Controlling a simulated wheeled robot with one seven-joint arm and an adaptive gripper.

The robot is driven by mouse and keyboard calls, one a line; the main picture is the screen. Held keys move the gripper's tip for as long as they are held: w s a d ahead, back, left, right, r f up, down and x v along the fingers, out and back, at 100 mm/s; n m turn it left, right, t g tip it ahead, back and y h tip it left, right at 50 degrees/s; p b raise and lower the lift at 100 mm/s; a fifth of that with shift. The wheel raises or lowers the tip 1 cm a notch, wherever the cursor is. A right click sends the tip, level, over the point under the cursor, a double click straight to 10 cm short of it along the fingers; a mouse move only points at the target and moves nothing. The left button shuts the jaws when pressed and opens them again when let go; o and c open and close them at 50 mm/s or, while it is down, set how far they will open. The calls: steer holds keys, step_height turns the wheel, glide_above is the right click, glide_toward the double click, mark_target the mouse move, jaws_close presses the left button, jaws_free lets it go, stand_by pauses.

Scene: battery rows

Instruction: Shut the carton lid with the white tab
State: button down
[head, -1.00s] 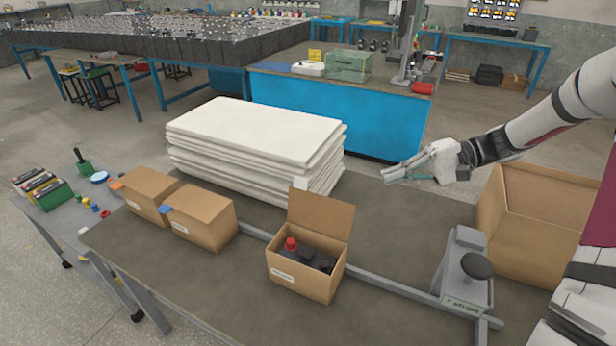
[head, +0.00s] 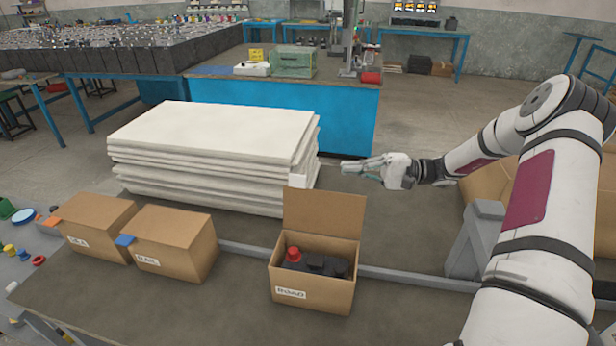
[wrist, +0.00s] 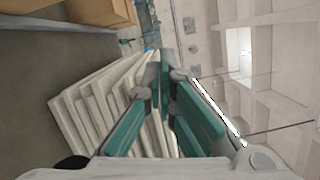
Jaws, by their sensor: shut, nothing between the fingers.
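The open carton (head: 325,295), labelled ROAD, stands on the bench with dark items and a red-capped one (head: 293,254) inside. Its lid (head: 325,217) stands up at the back edge. The white tab (head: 298,182) is at the lid's upper left, against the white stack behind. My gripper (head: 347,167) is shut and empty, pointing left, above and a little right of the raised lid and apart from it. In the wrist view my gripper's teal-padded fingers (wrist: 163,75) point towards the far room; the white tab cannot be made out there.
Two shut cartons stand to the left, one with an orange tab (head: 47,222), one with a blue tab (head: 124,240). A white sheet stack (head: 215,155) rises behind. A grey rail (head: 410,275) and grey stand (head: 475,240) lie to the right. A large cardboard box (head: 490,195) is partly behind my arm.

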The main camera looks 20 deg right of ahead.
steer(key=a+r+p, duration=0.1)
steer(key=a+p, duration=0.2)
steer(key=a, duration=0.8)
steer(key=shift+a+r, duration=0.2)
steer(key=shift+r, duration=0.05)
steer(key=shift+r, duration=0.1)
